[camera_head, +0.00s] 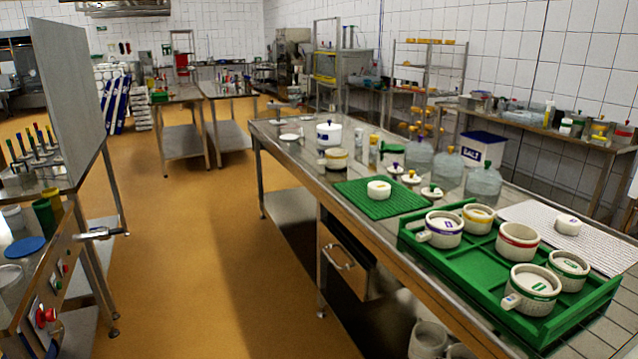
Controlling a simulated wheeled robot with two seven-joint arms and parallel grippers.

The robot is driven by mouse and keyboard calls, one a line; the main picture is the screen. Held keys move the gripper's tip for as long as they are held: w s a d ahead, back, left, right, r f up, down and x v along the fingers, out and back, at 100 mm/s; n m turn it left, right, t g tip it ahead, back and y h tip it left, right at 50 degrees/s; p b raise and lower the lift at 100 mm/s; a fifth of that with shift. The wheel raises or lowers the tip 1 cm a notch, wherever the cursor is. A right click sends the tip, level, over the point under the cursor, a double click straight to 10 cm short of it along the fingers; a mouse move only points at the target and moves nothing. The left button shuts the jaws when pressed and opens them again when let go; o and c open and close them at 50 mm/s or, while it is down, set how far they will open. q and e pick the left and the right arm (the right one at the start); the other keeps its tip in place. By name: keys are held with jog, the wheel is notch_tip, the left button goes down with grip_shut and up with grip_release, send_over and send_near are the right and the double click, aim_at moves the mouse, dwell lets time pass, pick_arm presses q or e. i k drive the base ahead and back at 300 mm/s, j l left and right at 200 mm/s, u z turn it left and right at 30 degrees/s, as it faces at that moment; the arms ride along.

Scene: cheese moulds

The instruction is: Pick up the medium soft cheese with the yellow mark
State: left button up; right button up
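A white mould with a yellow band (478,218) stands upright at the back of the green tray (455,275), with pale content and a small yellow mark on top. A white cheese with a small dark mark (378,189) lies on the green mat (405,203), and another (568,224) lies on the white ribbed mat (610,254). I cannot tell the cheese sizes for sure. Neither of my grippers is in view.
The green tray also holds a purple-banded mould (442,229), a red-banded mould (518,241) and two green-marked ones (532,289). Large clear bottles (484,182) stand behind. The orange floor (205,250) left of the table is clear. A side bench (30,245) stands at left.

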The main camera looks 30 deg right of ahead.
aim_at(377, 190)
jog(key=i+z, duration=0.5)
jog(key=i+j+z, duration=0.2)
jog(key=z, duration=0.25)
jog(key=i+j+z, duration=0.35)
jog(key=z, duration=0.15)
jog(key=i+j+z, duration=0.8)
jog(key=j+z, duration=0.25)
jog(key=j, duration=0.15)
